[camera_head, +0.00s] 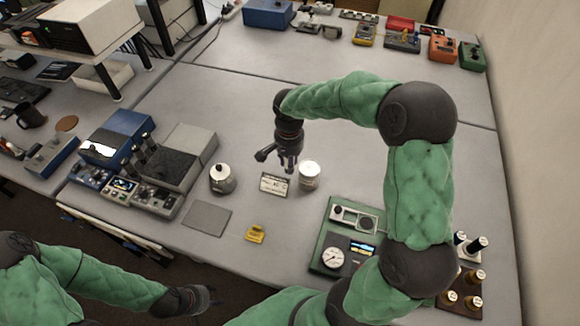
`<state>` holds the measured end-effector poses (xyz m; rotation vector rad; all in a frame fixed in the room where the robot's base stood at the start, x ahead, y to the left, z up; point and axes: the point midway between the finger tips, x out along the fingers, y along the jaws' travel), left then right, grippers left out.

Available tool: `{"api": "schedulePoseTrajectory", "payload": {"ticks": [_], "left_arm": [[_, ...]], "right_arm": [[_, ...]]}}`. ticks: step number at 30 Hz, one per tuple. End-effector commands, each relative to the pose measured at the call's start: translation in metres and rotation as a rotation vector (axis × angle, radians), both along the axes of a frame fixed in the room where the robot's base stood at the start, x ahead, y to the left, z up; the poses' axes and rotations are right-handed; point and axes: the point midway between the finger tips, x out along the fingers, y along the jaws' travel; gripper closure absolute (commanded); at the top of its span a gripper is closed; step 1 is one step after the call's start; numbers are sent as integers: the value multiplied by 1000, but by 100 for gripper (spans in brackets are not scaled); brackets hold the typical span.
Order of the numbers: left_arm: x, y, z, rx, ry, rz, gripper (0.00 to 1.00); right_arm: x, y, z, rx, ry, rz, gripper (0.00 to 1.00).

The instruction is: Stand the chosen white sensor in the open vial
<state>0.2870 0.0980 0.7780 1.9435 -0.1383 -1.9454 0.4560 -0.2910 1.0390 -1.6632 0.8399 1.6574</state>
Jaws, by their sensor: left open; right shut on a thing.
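My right gripper (289,164) points down over the middle of the table, just above and behind a small labelled card (274,184). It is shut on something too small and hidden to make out. A pale round container (310,176) stands upright just right of the gripper. A silver round container with a dark lower part (222,180) stands to the left. I cannot tell which of these, if either, is the open vial. I cannot pick out the white sensor clearly. My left gripper (205,299) is open and empty, low at the left, off the table's front edge.
A grey mat (207,219) and a yellow block (255,233) lie near the front. A green gauge box (345,243) and racks of dark and brass-coloured pieces (468,289) stand right. Blue and grey instruments (117,140) stand left.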

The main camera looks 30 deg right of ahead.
Motion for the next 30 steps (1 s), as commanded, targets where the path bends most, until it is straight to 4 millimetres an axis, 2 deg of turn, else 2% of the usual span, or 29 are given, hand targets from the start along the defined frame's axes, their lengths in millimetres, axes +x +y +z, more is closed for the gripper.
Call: {"api": "schedulePoseTrajectory", "payload": {"ticks": [1,7,16,23,30], "left_arm": [[0,0,-3,0,0,0,57],[0,0,-7,0,0,0,57],[0,0,-8,0,0,0,57],[0,0,-14,0,0,0,57],[0,0,-13,0,0,0,57]], "right_arm": [[5,-4,-13,1,6,-1,100],[26,-17,-42,0,4,0,100],[37,-24,-58,0,3,1,100],[38,-24,-86,1,3,1,100],[38,-24,-87,0,0,1,100]]}}
